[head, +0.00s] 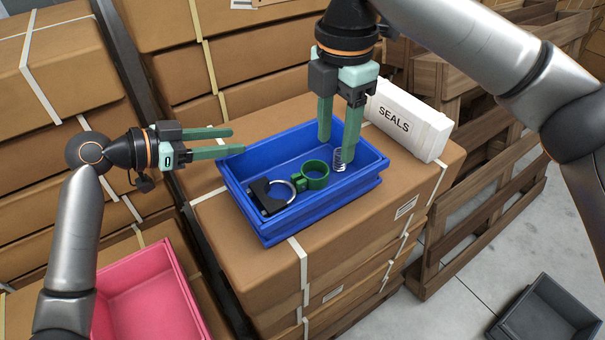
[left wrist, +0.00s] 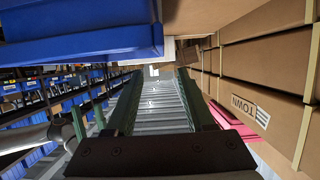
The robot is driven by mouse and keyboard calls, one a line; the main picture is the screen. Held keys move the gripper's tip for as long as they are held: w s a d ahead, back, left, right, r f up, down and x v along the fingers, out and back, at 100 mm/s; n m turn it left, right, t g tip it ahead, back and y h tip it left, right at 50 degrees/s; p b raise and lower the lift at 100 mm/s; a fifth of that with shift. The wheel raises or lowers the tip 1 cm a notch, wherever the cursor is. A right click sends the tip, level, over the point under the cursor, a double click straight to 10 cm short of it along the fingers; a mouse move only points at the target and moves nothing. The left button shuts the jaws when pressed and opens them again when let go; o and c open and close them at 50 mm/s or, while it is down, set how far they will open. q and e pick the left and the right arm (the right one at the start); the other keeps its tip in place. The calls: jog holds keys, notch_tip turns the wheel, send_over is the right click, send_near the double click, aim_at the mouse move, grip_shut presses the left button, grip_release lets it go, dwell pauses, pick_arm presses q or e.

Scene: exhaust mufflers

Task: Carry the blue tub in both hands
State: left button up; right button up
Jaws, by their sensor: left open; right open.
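The blue tub (head: 285,231) sits on a stack of cardboard boxes. It holds a black clamp (head: 270,196) with a metal ring, a green ring clamp (head: 312,175) and a spring (head: 343,158). My left gripper (head: 238,141) is open and points right. One fingertip overlaps the tub's left corner in the head view; I cannot tell if it touches. The left wrist view shows the tub's side (left wrist: 85,45) at upper left, outside the open fingers (left wrist: 160,80). My right gripper (head: 337,142) is open, pointing down over the tub's far right part; its fingertips look near the far wall.
A white SEALS box (head: 408,120) stands right behind the tub. A pink tub (head: 150,295) is at lower left and a grey bin (head: 548,312) on the floor at lower right. Wooden pallets (head: 450,210) stand at right. Stacked cartons (head: 60,90) fill the left and back.

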aim_at(277, 135)
pick_arm(q)
jog(key=x, duration=1.2)
jog(key=shift+w+d, duration=0.1)
pick_arm(e)
notch_tip(277, 135, down, 12)
jog(key=shift+f, duration=0.1)
pick_arm(q)
grip_shut()
pick_arm(e)
grip_shut()
jog(key=shift+w, duration=0.1)
